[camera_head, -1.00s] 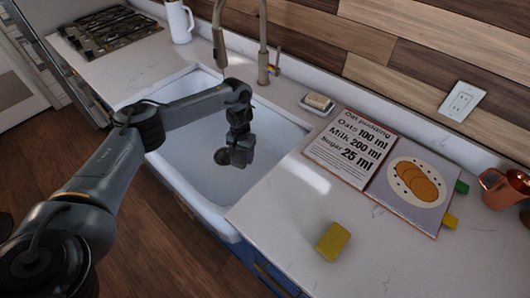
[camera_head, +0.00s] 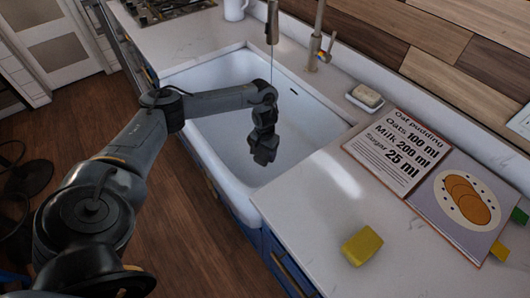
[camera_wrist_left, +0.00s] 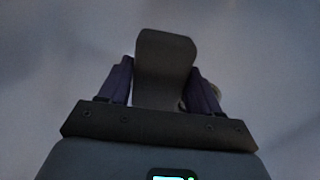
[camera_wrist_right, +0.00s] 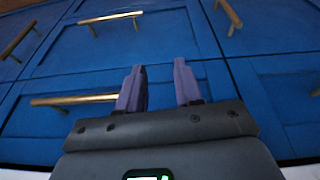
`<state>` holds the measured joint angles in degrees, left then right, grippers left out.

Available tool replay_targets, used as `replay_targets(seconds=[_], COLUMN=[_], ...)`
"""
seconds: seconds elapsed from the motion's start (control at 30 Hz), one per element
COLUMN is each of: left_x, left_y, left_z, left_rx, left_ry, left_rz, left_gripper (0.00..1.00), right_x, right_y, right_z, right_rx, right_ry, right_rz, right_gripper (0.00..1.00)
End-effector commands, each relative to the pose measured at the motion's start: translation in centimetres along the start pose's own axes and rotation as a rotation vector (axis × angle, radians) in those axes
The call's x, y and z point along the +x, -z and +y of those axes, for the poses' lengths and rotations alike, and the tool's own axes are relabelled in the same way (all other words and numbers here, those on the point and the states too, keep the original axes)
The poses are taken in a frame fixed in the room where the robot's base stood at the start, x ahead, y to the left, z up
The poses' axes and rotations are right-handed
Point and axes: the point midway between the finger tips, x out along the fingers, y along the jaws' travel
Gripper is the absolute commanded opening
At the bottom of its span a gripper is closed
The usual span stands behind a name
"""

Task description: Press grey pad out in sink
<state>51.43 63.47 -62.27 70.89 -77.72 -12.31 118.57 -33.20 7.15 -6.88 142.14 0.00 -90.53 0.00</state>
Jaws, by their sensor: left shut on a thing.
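The grey pad (camera_wrist_left: 165,70) is between the two fingers of my left gripper (camera_wrist_left: 165,92) in the left wrist view, upright and gripped from both sides. In the head view my left gripper (camera_head: 263,160) points down inside the white sink (camera_head: 215,135). The pad cannot be made out there, and whether it touches the sink bottom cannot be told. My right gripper (camera_wrist_right: 160,85) is open and empty in front of blue cabinet fronts. It is not in the head view.
The tap (camera_head: 318,45) stands behind the sink, with a thin vertical line below its spout. A soap dish (camera_head: 352,99), an open recipe book (camera_head: 400,150) and a yellow sponge (camera_head: 362,246) lie on the right counter. A white jug (camera_head: 235,8) stands at the back left.

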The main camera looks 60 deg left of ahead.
Motion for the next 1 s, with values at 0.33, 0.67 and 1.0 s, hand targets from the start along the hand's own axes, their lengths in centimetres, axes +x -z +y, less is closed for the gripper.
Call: replay_targets(seconds=[0.33,0.67,1.0], left_x=[3.9,6.0,6.3], left_y=[0.1,0.1,0.1], left_z=[0.0,-0.1,0.0], left_rx=[0.000,0.000,0.000], left_ry=[-0.001,0.000,0.000], left_rz=[0.001,0.001,0.000], left_gripper=[0.39,0.39,0.39], right_x=[4.6,7.2,7.6], right_y=[-1.5,-2.3,-2.4], right_z=[-0.2,-0.5,-0.5], right_rx=[0.003,0.008,0.007], right_ry=[0.002,0.006,0.006], right_rz=[-0.001,-0.001,-0.001], right_gripper=[0.35,0.35,0.35])
